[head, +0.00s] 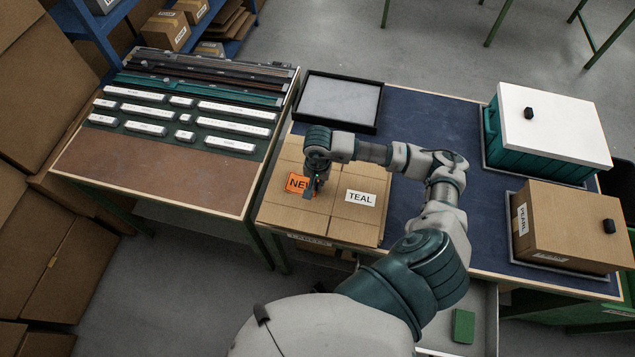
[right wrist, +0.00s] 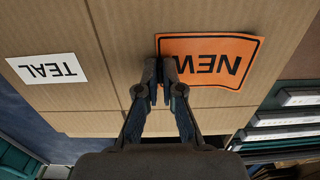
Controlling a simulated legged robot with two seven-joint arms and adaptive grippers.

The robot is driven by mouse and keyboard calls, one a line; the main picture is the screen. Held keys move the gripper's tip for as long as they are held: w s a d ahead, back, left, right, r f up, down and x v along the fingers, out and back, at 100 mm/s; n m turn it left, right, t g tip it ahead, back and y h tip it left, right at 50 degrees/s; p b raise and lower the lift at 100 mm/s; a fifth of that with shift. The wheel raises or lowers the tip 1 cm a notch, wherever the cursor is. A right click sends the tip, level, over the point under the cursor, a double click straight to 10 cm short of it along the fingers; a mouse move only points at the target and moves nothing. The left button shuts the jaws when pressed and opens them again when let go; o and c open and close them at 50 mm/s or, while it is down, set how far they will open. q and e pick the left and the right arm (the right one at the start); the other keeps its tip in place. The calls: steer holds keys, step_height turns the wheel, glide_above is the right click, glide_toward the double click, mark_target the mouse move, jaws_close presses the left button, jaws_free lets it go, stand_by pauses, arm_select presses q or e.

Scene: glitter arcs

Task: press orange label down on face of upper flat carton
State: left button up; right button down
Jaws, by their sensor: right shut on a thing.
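The orange label (head: 293,183) reads NEW and is at the left part of the upper flat carton (head: 311,216). In the right wrist view the label (right wrist: 212,58) appears upside down, with slightly curved edges. My right gripper (head: 311,193) points down over the carton, shut on the label's edge at the side toward the TEAL sticker (head: 360,198). Its fingertips (right wrist: 162,72) are close together in the right wrist view. I cannot tell whether the whole label touches the cardboard. My left gripper is not in view.
A black-rimmed grey tray (head: 341,101) lies behind the carton. A teal crate with a white lid (head: 552,122) and a PEARL carton (head: 570,228) stand at the right. A rack of white-labelled bars (head: 185,110) is on the left table. Blue mat is bare between.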

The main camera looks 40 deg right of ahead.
steer(key=c, duration=0.8)
jaws_free()
steer(key=shift+c, duration=0.2)
steer(key=shift+r+p, duration=1.65)
steer(key=shift+r, duration=1.85)
